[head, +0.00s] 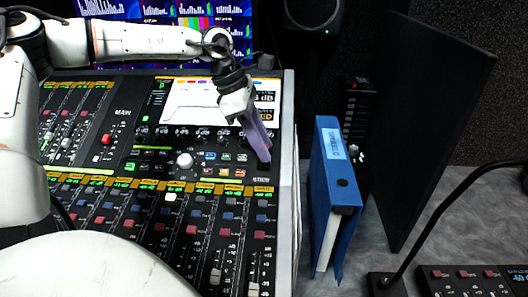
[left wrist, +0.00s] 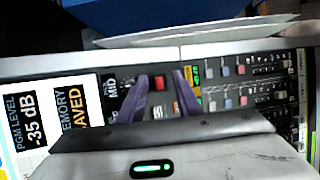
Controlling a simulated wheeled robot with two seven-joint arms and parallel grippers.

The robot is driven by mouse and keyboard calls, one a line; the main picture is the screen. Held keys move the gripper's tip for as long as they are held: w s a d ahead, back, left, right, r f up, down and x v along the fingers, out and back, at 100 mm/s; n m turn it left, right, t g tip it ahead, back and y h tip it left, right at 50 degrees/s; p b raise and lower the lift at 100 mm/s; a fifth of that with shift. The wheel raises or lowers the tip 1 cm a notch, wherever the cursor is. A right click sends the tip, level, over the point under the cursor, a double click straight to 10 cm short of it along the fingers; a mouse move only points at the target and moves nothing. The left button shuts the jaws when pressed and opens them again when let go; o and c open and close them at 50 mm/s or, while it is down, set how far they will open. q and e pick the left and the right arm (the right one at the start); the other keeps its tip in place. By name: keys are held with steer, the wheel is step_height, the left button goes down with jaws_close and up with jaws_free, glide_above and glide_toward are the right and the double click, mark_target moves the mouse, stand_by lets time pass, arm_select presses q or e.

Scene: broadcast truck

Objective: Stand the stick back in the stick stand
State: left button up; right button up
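My left gripper (head: 262,150) reaches down over the right edge of the mixing console, with its purple fingers pointing at the panel. In the left wrist view its two fingers (left wrist: 160,88) stand apart, with a small red block (left wrist: 159,82) showing between them. I cannot tell whether the block is the stick or a part of the panel. In the head view a small dark piece (head: 264,156) shows at the fingertips, just above a label that seems to read STICK; it may be the stick or its stand. The fingers hide the rest. My right gripper is not in view.
The console (head: 150,215) is crowded with faders, buttons and a white knob (head: 185,160). A tilted display (head: 195,100) rises behind them. A blue binder (head: 335,200) stands right of the console, beside a dark panel (head: 425,130). Grey desk at the right is partly free.

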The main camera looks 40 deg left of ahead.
arm_select(q)
steer(key=shift+w+d+f, duration=0.15)
steer(key=shift+f, duration=0.3)
jaws_close()
